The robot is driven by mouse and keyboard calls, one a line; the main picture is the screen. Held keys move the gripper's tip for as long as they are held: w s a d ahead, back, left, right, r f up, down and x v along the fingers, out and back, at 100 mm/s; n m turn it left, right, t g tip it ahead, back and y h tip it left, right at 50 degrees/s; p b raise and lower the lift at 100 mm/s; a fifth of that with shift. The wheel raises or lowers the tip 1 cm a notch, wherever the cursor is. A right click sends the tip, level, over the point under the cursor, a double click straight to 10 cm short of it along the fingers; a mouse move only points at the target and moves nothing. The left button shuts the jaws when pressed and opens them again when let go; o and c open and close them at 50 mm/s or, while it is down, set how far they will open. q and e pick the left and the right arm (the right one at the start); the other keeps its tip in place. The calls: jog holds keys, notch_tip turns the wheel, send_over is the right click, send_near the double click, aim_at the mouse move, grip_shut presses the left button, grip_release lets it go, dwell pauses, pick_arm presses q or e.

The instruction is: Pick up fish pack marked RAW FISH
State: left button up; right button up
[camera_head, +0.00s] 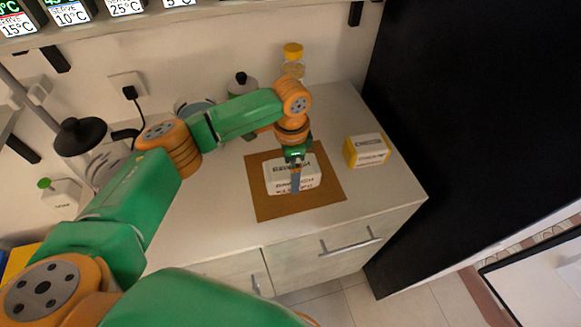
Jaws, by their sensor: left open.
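A white pack with dark lettering (308,177) lies on a brown mat (270,206) on the counter. Its print is small and partly hidden by my gripper; the top line looks like it may read RAW FISH, but I cannot read it surely. My left gripper (295,184) points down over the middle of this pack, and its fingers overlap the pack in the picture. It is open. I cannot tell whether the fingers touch the pack. My right gripper is not in view.
A yellow and white box (367,150) stands on the counter right of the mat. A yellow-capped jar (292,61) and a dark-capped bottle (241,84) stand at the back. A shelf with temperature displays (71,15) runs above. A black panel (460,130) bounds the right.

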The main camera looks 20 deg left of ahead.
pick_arm(q)
jog(key=shift+w+a+f, duration=0.15)
jog(key=shift+w+f, duration=0.65)
jog(key=shift+f, duration=0.1)
jog(key=shift+w, duration=0.15)
jog(key=shift+s+r, duration=0.25)
jog(key=shift+s, duration=0.1)
jog(key=c, duration=1.4)
jog(key=shift+w+f, duration=0.1)
jog(key=shift+w, duration=0.1)
grip_shut()
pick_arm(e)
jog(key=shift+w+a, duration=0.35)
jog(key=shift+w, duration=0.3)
